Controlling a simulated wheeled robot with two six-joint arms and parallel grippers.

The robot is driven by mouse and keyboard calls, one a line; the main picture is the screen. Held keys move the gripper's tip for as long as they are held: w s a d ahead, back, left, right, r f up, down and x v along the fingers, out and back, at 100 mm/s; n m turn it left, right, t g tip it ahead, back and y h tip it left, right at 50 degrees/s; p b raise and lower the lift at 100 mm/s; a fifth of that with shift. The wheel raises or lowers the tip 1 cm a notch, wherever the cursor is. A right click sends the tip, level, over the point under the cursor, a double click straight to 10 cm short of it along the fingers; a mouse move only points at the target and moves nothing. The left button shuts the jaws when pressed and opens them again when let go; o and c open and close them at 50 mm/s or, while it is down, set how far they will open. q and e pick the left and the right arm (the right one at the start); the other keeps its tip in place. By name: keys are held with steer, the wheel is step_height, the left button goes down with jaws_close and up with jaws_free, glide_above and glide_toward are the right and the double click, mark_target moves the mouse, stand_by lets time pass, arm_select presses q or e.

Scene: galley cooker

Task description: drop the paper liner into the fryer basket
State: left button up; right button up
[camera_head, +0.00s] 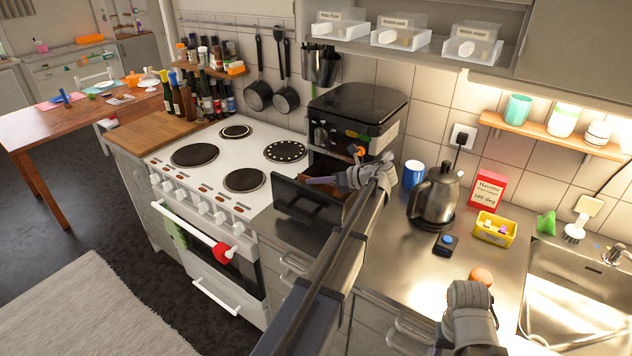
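The black fryer (357,108) stands on the counter against the tiled wall. Its basket drawer (300,205) is pulled out toward the front left. My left gripper (318,181) is over the open basket, with its fingers pointing left. A brown patch (334,192) shows below it inside the basket; I cannot tell whether this is the paper liner or the basket's inside. The fingers are too small and partly hidden to tell whether they are open or shut. My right gripper (468,292) is low over the counter at the bottom right, with its fingertips not clear.
The hob (215,165) lies left of the basket. Right of the fryer are a blue mug (413,173), a kettle (436,195), a red card (488,190), a yellow box (495,229) and a small black device (446,244). An orange round thing (481,276) lies by my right gripper. The sink (575,290) is far right.

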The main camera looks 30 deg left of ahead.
arm_select(q)
steer(key=o, duration=0.4)
steer(key=shift+r, duration=0.1)
steer(key=shift+r+p, duration=0.25)
steer(key=shift+p, duration=0.05)
steer(key=shift+w+d+r+p, duration=0.1)
steer(key=shift+d+r+p, duration=0.55)
steer(key=shift+r+p, duration=0.15)
steer(key=p+v, duration=0.3)
steer(key=v, duration=0.6)
steer(key=shift+d, duration=0.75)
